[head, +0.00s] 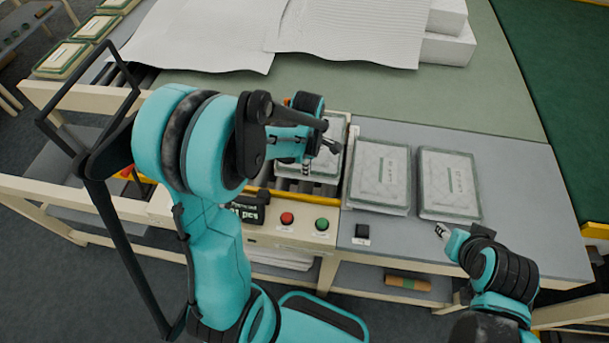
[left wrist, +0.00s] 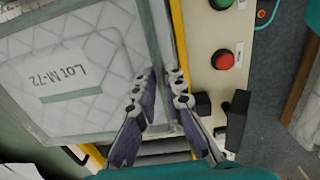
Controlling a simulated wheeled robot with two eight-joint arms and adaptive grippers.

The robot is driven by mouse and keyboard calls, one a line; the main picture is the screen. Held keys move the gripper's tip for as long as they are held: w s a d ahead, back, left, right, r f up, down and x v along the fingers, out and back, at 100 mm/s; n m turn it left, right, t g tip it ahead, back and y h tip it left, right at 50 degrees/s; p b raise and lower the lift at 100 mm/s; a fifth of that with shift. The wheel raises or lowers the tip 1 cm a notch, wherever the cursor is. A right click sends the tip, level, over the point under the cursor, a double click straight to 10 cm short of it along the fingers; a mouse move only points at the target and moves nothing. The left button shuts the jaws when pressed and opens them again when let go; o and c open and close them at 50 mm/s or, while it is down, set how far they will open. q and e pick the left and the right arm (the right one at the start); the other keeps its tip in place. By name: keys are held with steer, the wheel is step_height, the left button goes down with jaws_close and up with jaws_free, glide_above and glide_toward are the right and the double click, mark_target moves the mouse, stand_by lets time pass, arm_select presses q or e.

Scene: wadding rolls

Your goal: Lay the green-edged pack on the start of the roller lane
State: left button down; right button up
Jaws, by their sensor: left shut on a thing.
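The green-edged pack (head: 327,160) is a flat quilted pack in clear wrap. It lies at or just above the rollers of the roller lane (head: 292,185); I cannot tell if it touches them. My left gripper (head: 308,160) is shut on its near edge, and my arm hides part of it. In the left wrist view the pack (left wrist: 70,75) shows a label reading "Lot M-72", and the fingers of my left gripper (left wrist: 163,88) pinch its edge. My right gripper (head: 441,230) is over the table's front, apart from the packs; its fingers are too small to judge.
Two similar green-edged packs or stacks (head: 380,178) (head: 449,184) lie on the grey table right of the lane. A red button (head: 287,218), a green button (head: 322,224) and a counter display (head: 248,208) line the front. White wadding sheets (head: 200,35) lie behind.

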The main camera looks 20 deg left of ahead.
mark_target(304, 178)
arm_select(q)
steer(key=shift+s+a+f, duration=0.25)
steer(key=shift+f, duration=0.3)
step_height(304, 178, down, 4)
steer(key=shift+r+b, duration=0.25)
steer(key=shift+b, duration=0.15)
